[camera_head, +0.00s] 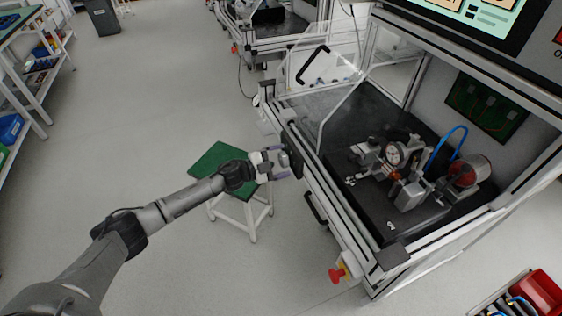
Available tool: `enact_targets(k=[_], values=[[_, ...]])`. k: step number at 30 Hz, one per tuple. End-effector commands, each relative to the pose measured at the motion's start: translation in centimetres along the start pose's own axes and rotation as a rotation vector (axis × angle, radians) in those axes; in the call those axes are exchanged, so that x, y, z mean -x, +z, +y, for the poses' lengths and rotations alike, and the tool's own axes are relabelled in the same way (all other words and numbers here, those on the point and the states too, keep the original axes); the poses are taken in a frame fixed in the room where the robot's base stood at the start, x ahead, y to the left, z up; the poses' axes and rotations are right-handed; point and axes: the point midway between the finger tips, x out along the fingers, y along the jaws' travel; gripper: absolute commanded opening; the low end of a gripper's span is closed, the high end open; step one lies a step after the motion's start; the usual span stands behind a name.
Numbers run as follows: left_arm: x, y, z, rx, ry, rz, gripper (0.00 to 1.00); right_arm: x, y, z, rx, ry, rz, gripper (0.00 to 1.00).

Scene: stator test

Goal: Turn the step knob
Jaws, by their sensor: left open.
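My left gripper (284,163) is open at the front left edge of the test bench (330,205). Its fingers point at a small dark panel (294,150) on the bench front, and they are very close to it. I cannot tell whether they touch it. I cannot make out the step knob; the fingers may hide it. My right gripper is not in view.
A green-topped stool (212,158) stands below my left forearm. A black door handle (315,208) juts from the bench front. A clear raised guard (325,105) and a test fixture (400,170) are on the bench. A red bin (540,292) is at lower right. The left floor is open.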

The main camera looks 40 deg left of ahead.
Motion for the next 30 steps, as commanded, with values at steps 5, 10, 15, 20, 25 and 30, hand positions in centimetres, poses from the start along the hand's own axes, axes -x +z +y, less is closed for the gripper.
enact_targets(k=[5, 10, 15, 20, 25, 30], values=[[-0.32, 0.02, -0.03, 0.0, 0.0, -0.001, 0.84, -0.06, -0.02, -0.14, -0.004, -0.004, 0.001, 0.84], [-0.32, 0.02, -0.02, 0.0, 0.0, -0.001, 0.84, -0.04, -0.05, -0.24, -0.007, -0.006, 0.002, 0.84], [-0.3, 0.01, -0.03, 0.0, 0.0, -0.001, 0.72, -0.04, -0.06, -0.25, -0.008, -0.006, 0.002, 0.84], [-0.3, 0.01, -0.03, 0.0, 0.0, -0.001, 0.56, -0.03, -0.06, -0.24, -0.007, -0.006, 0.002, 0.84], [-0.29, 0.01, -0.02, 0.0, 0.0, -0.001, 0.4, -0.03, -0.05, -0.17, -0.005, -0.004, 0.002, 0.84], [-0.29, 0.01, -0.03, -0.004, 0.0, -0.001, 0.35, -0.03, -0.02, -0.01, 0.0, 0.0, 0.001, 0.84]])
